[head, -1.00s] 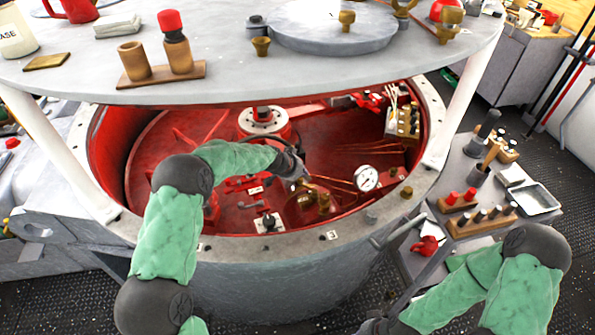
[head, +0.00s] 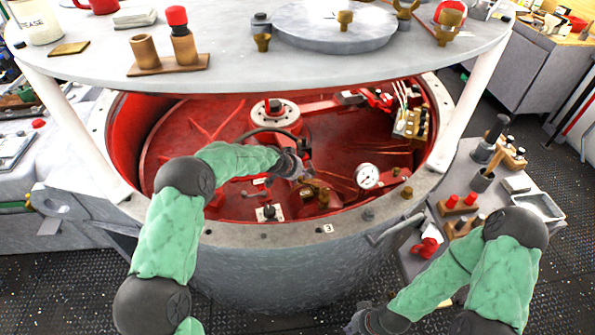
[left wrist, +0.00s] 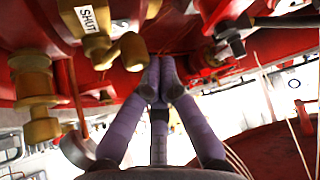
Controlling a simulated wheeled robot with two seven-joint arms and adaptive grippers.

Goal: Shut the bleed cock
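The bleed cock appears to be the brass fitting with a stubby handle (left wrist: 130,50) under a white SHUT label (left wrist: 93,15) in the left wrist view. In the head view, brass fittings (head: 318,194) sit inside the red drum, just below my left gripper (head: 304,168). In the left wrist view, my left gripper (left wrist: 160,68) has its purple fingers drawn together at the tips, with nothing visible between them. The tips are close beside the brass handle; I cannot tell if they touch it. My right gripper (head: 358,322) is low outside the drum, its fingers unclear.
A round grey plate (head: 235,72) on white posts covers the drum's back part. A pressure gauge (head: 368,176) and a brass block (head: 412,124) stand right of my left gripper. Another brass fitting (left wrist: 38,90) is at left in the wrist view. A side table (head: 520,190) holds tools.

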